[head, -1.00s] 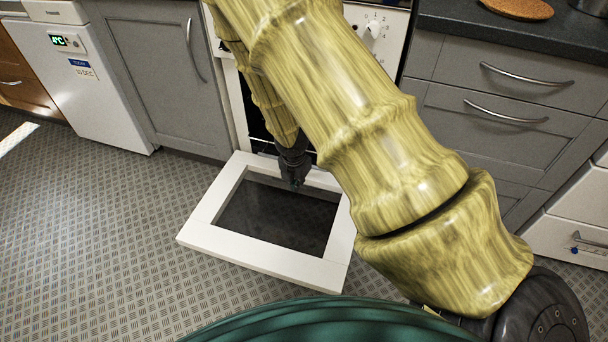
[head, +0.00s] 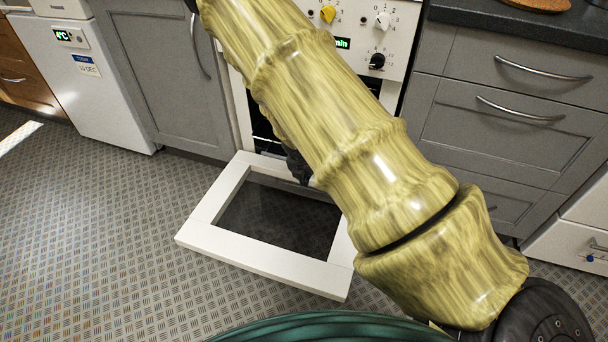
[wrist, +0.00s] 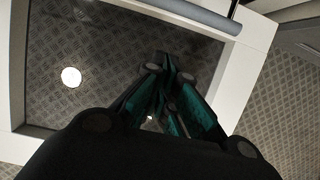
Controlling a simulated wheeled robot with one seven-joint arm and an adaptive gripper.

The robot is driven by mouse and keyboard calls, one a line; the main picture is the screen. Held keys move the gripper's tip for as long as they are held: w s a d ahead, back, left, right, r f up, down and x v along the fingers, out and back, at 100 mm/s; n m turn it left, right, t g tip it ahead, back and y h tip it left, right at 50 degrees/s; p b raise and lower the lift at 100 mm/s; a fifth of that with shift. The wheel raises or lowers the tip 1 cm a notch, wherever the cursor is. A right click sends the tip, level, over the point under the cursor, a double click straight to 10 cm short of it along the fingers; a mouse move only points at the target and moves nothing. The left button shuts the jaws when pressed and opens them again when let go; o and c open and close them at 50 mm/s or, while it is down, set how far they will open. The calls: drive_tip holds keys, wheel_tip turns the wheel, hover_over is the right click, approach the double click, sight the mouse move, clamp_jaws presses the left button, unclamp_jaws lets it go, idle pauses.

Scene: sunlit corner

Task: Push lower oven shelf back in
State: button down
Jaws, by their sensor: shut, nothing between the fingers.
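The white oven (head: 355,20) has its door (head: 215,200) folded down, with a dark glass pane facing up. My gripper (head: 301,175) is at the oven mouth, above the inner end of the door, partly hidden by my arm. In the wrist view my gripper (wrist: 166,68) is shut and empty, with the door's glass and white frame (wrist: 250,60) beyond it. A dark strip of the oven opening (head: 262,128) shows left of my arm. The lower shelf cannot be made out; my arm covers most of the opening.
Grey cupboards (head: 150,70) stand left of the oven and grey drawers (head: 500,110) stand right. A white appliance (head: 85,90) is farther left. The patterned floor (head: 100,240) is clear left of the door. A grey bar (wrist: 195,12) crosses the wrist view's top.

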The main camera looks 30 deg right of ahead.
drive_tip(key=shift+w+d+f, duration=0.1)
drive_tip(key=shift+w+d, duration=1.15)
drive_tip(key=shift+d, duration=0.15)
